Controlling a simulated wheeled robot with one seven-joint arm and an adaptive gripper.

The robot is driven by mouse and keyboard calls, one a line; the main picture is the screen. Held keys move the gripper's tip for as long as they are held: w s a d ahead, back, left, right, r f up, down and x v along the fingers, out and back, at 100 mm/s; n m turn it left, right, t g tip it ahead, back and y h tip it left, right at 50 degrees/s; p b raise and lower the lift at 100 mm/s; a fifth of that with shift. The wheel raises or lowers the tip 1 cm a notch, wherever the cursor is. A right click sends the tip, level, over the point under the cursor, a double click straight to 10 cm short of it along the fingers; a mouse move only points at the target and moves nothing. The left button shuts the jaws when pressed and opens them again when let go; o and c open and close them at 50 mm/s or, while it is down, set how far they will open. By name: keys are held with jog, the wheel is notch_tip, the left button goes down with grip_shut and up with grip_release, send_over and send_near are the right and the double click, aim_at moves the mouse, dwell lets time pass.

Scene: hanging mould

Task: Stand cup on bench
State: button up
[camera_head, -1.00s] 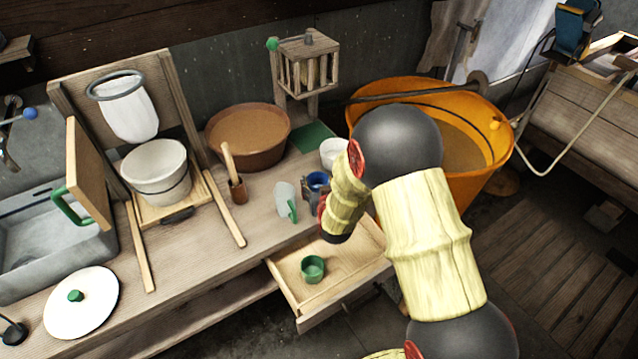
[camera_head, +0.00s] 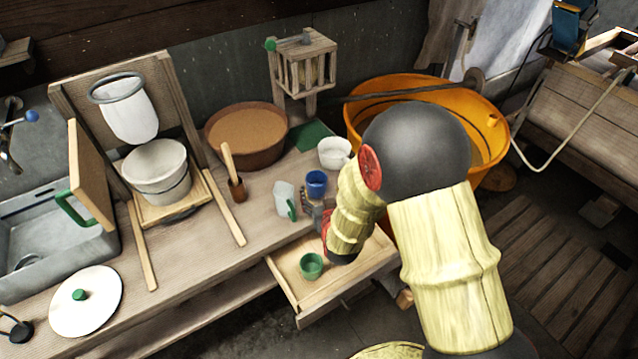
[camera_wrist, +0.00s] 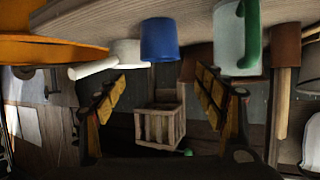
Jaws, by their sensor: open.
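A blue cup (camera_head: 316,184) stands upright on the wooden bench (camera_head: 205,262), behind the open drawer. In the wrist view, which is upside down, the blue cup (camera_wrist: 160,40) sits on the bench surface beyond my fingertips. My gripper (camera_head: 316,207) is just in front of the cup, partly hidden by my arm. In the wrist view my gripper (camera_wrist: 160,86) has its fingers spread wide with nothing between them. A small green cup (camera_head: 311,265) sits in the open drawer (camera_head: 342,282) below.
A clear jug with a green handle (camera_head: 285,198) stands left of the blue cup. A white pot (camera_head: 334,153) stands behind it. A brown basin (camera_head: 247,133), a wooden cage (camera_head: 303,64) and a large orange tub (camera_head: 370,98) are farther back.

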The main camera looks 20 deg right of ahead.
jog(key=s+a+r+g+y, duration=0.1)
jog(key=s+r+g, duration=0.1)
jog(key=s+r, duration=0.45)
jog(key=s+r+g+y, duration=0.15)
jog(key=s+r, duration=0.25)
jog(key=r, duration=0.6)
jog(key=s+d+r+g, duration=0.1)
jog(key=s+r+g, duration=0.1)
jog(key=s, duration=0.8)
jog(key=s+d+r+n+g+h, duration=0.1)
jog(key=s+r, duration=0.4)
jog(key=s, duration=0.6)
jog(key=shift+s+d+r+g, duration=0.2)
jog(key=shift+r+g, duration=0.05)
jog(key=shift+g, duration=0.4)
jog(key=shift+c, duration=0.5)
